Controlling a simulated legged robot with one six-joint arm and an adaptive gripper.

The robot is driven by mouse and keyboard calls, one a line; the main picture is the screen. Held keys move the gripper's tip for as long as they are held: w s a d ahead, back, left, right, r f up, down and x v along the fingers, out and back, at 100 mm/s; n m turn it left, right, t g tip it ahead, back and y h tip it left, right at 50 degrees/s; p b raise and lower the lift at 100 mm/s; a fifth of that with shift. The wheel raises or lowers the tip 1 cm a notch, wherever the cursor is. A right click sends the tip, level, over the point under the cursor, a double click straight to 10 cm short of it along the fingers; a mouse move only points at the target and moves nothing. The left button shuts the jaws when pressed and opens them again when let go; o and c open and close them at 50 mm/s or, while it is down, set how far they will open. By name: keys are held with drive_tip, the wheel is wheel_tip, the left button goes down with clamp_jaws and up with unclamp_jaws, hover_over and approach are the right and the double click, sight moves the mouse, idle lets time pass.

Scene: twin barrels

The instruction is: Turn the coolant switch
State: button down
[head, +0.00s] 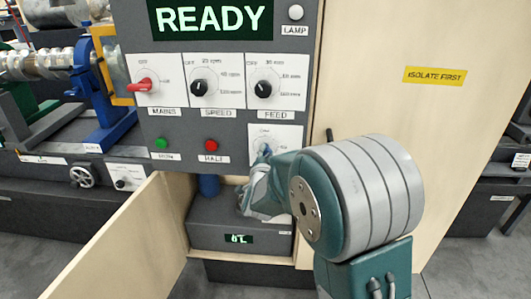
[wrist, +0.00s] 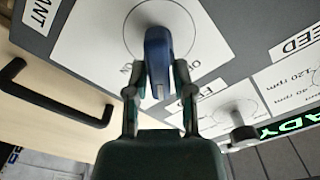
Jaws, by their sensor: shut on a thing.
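The coolant switch (head: 264,150) is a blue handle on a white plate at the lower right of the grey control panel, partly hidden by my gripper in the head view. In the wrist view the blue handle (wrist: 158,55) stands on a round pale base, pointing down the picture between two printed position marks. A label ending in "ANT" shows at the upper left there. My gripper (wrist: 158,86) is shut on the handle, one finger on each side. In the head view my gripper (head: 261,168) reaches the plate from below right.
Above are the red mains knob (head: 143,86) and the black speed (head: 199,88) and feed (head: 263,89) knobs. Green (head: 161,143) and red (head: 211,145) buttons sit left of the switch. The display (head: 210,18) reads READY. An open wooden door (head: 125,240) stands at lower left.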

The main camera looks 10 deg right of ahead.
drive_tip(key=m, duration=0.2)
drive_tip(key=f+m, duration=0.1)
drive_tip(key=m, duration=0.1)
drive_tip(key=shift+s+d+m, duration=0.1)
drive_tip(key=shift+d+m, duration=0.05)
drive_tip(key=shift+m, duration=0.15)
drive_tip(key=shift+f+m, duration=0.2)
drive_tip(key=shift+m, duration=1.05)
drive_tip(key=shift+f+m, duration=0.15)
drive_tip(key=shift+m, duration=1.1)
drive_tip(key=shift+s, duration=0.1)
drive_tip(key=c, duration=0.6)
unclamp_jaws()
drive_tip(key=shift+r, duration=0.15)
